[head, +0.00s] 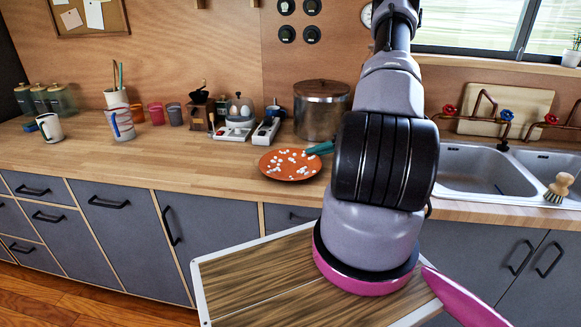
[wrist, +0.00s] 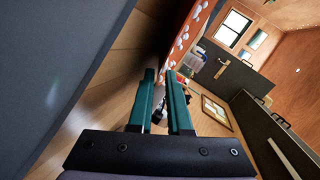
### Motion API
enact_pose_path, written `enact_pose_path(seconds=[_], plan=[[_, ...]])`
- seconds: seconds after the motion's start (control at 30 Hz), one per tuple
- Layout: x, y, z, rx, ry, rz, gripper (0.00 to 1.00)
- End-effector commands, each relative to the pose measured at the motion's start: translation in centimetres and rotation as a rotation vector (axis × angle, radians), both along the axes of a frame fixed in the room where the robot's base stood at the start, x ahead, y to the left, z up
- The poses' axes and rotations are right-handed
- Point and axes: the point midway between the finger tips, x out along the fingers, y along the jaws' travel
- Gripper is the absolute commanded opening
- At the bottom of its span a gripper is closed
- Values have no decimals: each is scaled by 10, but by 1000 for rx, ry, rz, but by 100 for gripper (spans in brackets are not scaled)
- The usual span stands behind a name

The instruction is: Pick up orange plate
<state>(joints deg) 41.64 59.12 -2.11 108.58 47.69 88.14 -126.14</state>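The orange plate (head: 284,170) with white spots lies on the wooden counter near its front edge. My gripper (head: 318,149) reaches in from the right, its green fingers at the plate's right rim; the arm hides the rest of it. In the wrist view the plate (wrist: 188,38) shows as a narrow slanted strip just beyond the fingertips. The two green fingers of my gripper (wrist: 163,72) stand apart with a gap between them. I cannot tell whether the rim lies between the fingertips or they touch it.
A sink (head: 475,168) is on the right. Mugs and jars stand farther left. The counter (head: 170,160) left of the plate is clear.

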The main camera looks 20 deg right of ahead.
Motion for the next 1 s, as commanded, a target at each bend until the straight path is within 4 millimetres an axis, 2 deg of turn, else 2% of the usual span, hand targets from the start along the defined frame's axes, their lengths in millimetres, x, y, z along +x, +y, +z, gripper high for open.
enact_pose_path(seconds=[0.2,0.23,0.27,1.0], plan=[[0,0,0,-1,0,0,17],[0,0,0,0,0,0,5],[0,0,0,0,0,0,0],[0,0,0,-1,0,0,0]])
